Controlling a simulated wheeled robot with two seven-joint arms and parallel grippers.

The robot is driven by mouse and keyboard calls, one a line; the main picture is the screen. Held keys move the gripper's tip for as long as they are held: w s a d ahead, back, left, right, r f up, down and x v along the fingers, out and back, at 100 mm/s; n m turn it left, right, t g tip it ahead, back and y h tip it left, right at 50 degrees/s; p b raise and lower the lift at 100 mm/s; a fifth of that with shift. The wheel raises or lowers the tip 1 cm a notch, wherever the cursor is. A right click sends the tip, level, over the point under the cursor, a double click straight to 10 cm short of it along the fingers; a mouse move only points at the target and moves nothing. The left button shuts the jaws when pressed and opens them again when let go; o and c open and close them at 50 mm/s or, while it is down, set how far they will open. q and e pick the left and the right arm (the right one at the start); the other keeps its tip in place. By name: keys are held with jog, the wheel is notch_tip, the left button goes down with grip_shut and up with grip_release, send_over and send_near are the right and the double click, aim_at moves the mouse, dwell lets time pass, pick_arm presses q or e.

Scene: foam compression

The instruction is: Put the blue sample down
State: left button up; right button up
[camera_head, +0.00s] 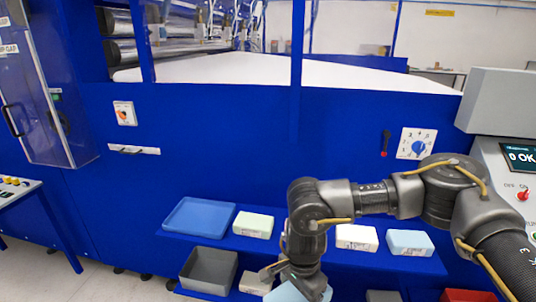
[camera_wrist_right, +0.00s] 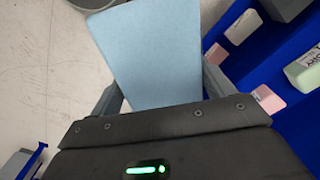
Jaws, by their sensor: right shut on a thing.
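The blue sample (camera_wrist_right: 152,52) is a light blue block between the two fingers of my right gripper (camera_wrist_right: 160,88) in the right wrist view. The gripper is shut on it, and the block extends well beyond the fingers. In the head view my right gripper (camera_head: 297,272) points down in front of the blue shelf, and part of the blue sample (camera_head: 287,294) shows at the bottom edge. The rest of the sample is cut off there. My left gripper is in neither view.
The upper shelf holds a blue tray (camera_head: 200,217), a pale green block (camera_head: 253,226), a white block (camera_head: 357,237) and another light blue block (camera_head: 410,243). Lower down are a grey bin (camera_head: 208,271), a beige block (camera_head: 255,284) and a red block (camera_head: 467,296).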

jog(key=s+d+r+n, duration=0.3)
jog(key=s+d+n, duration=0.2)
jog(key=d, duration=0.3)
jog(key=s+d+r+n, duration=0.2)
jog(key=s+d+n, duration=0.2)
jog(key=d+n, duration=0.25)
notch_tip(320, 180, down, 16)
jog(key=w+m+b, duration=0.1)
jog(key=m, duration=0.5)
jog(key=shift+w+d+r, duration=0.15)
jog(key=shift+w+d, duration=0.05)
jog(key=shift+w, duration=0.05)
